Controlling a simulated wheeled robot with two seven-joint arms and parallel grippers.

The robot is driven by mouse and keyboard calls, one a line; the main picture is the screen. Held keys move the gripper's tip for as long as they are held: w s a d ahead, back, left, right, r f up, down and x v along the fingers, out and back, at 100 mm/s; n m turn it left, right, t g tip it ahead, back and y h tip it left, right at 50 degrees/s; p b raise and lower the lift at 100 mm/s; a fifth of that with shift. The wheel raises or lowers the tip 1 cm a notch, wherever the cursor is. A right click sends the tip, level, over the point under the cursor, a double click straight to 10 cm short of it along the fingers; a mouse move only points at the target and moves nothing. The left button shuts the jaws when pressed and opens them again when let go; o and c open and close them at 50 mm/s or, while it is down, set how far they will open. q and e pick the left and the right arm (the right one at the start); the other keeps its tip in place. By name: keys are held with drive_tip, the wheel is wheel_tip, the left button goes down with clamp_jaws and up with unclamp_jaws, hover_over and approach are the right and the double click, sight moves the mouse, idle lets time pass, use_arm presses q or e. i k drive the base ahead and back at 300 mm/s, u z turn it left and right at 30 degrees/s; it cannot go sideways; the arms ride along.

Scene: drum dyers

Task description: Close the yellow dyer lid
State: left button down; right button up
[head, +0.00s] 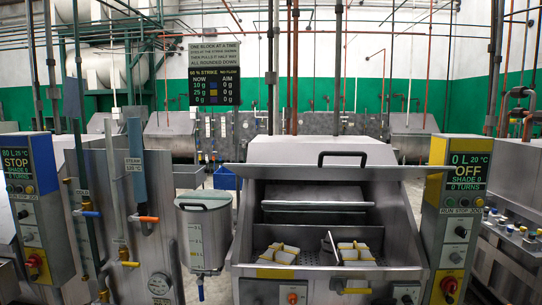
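Neither of my grippers is in view.
A yellow-topped control box (458,205) reading OFF stands right of the dyer. A lidded grey metal vessel (204,235) stands at its left. Further left are pipes with orange and blue valve handles and a blue-topped control box (25,165) reading STOP.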

sight(332, 169)
drive_tip(key=z, duration=0.55)
drive_tip(key=i, duration=0.6)
drive_tip(key=z, duration=0.4)
